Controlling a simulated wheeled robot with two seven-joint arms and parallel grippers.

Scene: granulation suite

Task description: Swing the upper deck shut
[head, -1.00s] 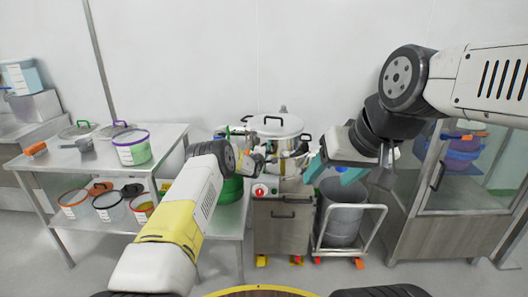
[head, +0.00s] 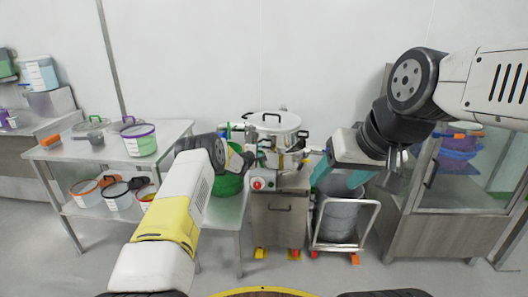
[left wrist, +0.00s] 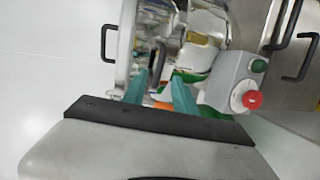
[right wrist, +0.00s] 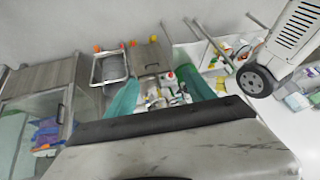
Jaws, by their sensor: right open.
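A shiny steel vessel (head: 287,140) with a pale lid and dark handles stands on a wheeled steel cabinet (head: 278,225); it looks like the decked unit. Its hinge and any gap between decks are too small to tell. My left gripper (head: 246,160) is at the vessel's left side. In the left wrist view, its teal fingers (left wrist: 162,86) are apart in front of the shiny vessel wall (left wrist: 205,28); whether they touch a dark fitting there is unclear. My right gripper (head: 336,183) is open and empty, to the right of the vessel and above a grey bin.
The grey bin (head: 340,218) stands on a wheeled frame right of the cabinet. A red button (left wrist: 252,99) sits on a control box near my left gripper. A glazed cabinet (head: 440,225) stands at right; a shelf table (head: 60,154) with tubs stands at left.

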